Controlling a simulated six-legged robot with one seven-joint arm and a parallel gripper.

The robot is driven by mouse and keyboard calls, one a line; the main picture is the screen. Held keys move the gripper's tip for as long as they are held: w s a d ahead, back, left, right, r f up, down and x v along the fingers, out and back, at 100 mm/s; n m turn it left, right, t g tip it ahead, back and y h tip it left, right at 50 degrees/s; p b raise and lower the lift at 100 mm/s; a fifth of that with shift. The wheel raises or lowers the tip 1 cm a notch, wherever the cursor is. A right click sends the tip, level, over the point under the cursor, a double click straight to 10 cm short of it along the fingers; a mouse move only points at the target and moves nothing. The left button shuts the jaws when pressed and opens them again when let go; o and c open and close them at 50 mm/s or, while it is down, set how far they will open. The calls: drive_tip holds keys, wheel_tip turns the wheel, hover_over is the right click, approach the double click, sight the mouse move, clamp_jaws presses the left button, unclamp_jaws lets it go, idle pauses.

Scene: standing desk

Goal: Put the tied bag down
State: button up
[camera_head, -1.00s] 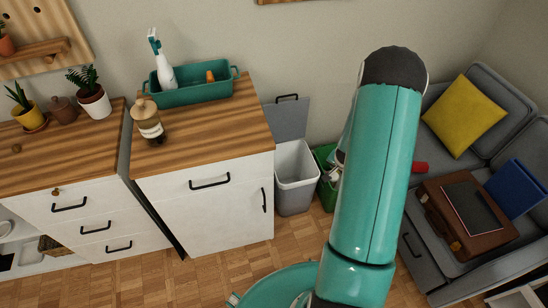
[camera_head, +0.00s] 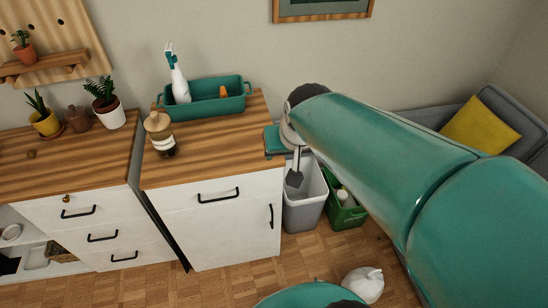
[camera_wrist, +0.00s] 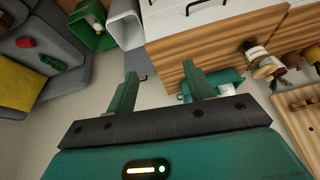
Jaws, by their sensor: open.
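A small white tied bag (camera_head: 363,285) sits on the wooden floor near the bottom of the head view, beside my teal body. Its knot points up and nothing is holding it. My gripper (camera_wrist: 162,82) is open and empty in the wrist view, its two teal fingers wide apart. In the head view my arm reaches over toward the cabinet edge and hides part of the scene, and the fingers are not clear there. My gripper is well above and away from the bag, which does not show in the wrist view.
A grey open bin (camera_head: 303,212) and a green crate with bottles (camera_head: 346,214) stand right of the white cabinet (camera_head: 225,230). A teal tray (camera_head: 235,104) and a jar (camera_head: 160,135) stand on top. The sofa (camera_head: 430,118) is at the right. Floor before the cabinet is clear.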

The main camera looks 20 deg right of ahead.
drive_tip(key=s+a+r+n, duration=0.2)
drive_tip(key=s+a+r, duration=0.1)
drive_tip(key=s, duration=0.6)
drive_tip(key=shift+a+r, duration=0.25)
drive_tip(key=shift+a, duration=0.45)
